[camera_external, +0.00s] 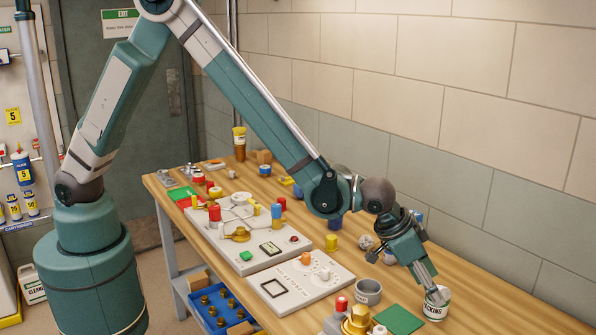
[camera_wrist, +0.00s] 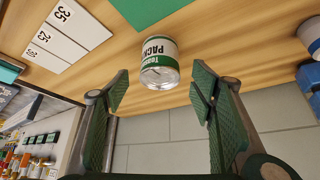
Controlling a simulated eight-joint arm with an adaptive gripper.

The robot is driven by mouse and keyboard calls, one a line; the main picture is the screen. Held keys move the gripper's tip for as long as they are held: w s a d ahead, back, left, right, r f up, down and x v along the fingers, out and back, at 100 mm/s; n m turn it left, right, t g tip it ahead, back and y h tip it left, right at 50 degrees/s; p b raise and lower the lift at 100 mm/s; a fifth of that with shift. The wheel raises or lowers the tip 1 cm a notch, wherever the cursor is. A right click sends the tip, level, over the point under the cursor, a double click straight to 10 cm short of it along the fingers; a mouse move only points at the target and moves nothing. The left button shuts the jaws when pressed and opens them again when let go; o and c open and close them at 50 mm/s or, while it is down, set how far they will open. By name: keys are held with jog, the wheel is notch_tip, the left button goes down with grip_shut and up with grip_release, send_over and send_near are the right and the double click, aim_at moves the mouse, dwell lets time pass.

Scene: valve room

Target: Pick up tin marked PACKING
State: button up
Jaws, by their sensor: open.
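The tin marked PACKING (camera_external: 435,308) is a small white tin with a green band, standing on the wooden bench near its right end. In the wrist view the tin (camera_wrist: 157,62) shows upside down, with its label partly readable and its metal lid facing me. My gripper (camera_external: 431,291) points down at the tin from above. In the wrist view my gripper (camera_wrist: 160,75) is open, with one green padded finger to each side of the tin and visible gaps between. I cannot tell how far the fingertips reach down around it.
A green square (camera_external: 398,319) lies left of the tin. A grey cup (camera_external: 368,291) and a brass hex part (camera_external: 357,319) stand further left. White number cards (camera_wrist: 62,35) lie beside the tin in the wrist view. A tiled wall (camera_external: 510,215) runs behind the bench.

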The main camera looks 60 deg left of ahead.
jog(key=shift+f, duration=0.1)
dwell(0.3)
jog(key=shift+x, duration=2.55)
jog(key=shift+c, duration=0.5)
jog(key=c, duration=1)
